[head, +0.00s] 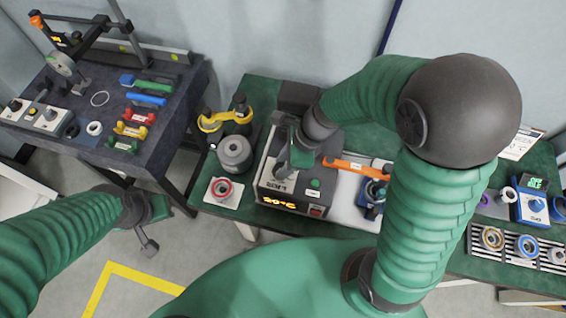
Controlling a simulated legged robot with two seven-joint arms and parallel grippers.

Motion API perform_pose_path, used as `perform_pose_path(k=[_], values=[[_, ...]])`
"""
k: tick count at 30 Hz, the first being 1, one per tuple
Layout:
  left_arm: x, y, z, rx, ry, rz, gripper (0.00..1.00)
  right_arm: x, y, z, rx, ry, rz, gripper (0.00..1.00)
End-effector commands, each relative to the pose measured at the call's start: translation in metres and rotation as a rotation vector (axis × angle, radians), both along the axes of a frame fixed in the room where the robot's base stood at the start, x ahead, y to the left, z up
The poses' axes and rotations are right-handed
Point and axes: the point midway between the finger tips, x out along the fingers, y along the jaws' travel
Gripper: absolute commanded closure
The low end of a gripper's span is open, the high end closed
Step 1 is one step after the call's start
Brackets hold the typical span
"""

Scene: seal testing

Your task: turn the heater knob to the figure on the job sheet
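The heater (264,192) is a dark box with a light top on the green bench. Its front has a lit orange display (280,203) in °C; its first digit is unclear. A green spot (315,184) and a red switch (316,211) sit at its right. My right gripper (284,170) points down over the heater's front edge, and I cannot make out a knob there. Whether its fingers touch anything or are open is unclear. A white sheet (521,144), perhaps the job sheet, stands at the back right; its text is unreadable. My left gripper (148,243) hangs over the floor, empty.
A grey cylinder (234,154), a yellow-handled tool (224,121) and a red ring on a white plate (221,189) stand left of the heater. An orange-handled item (345,165) lies right of it. A blue device (532,206) and a slotted rack (508,250) are further right.

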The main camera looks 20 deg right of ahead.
Motion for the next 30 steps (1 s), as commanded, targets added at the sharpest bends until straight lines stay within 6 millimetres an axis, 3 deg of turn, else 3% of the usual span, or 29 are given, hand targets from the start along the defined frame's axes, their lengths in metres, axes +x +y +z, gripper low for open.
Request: perform_pose_path(k=[1,4,17,30], values=[[0.0,0.0,0.0,0.0,0.0,0.0,1.0,0.0,0.0,0.0,0.0,-0.001,0.0,0.87],[0.0,0.0,0.0,0.0,0.0,0.0,1.0,0.0,0.0,0.0,0.0,-0.001,0.0,1.0],[0.0,0.0,0.006,0.0,0.0,0.0,1.0,0.001,-0.001,0.001,0.0,0.002,0.058,1.0],[0.0,0.0,0.035,0.0,0.0,0.0,1.0,0.004,-0.001,0.004,0.0,0.002,0.398,1.0]])
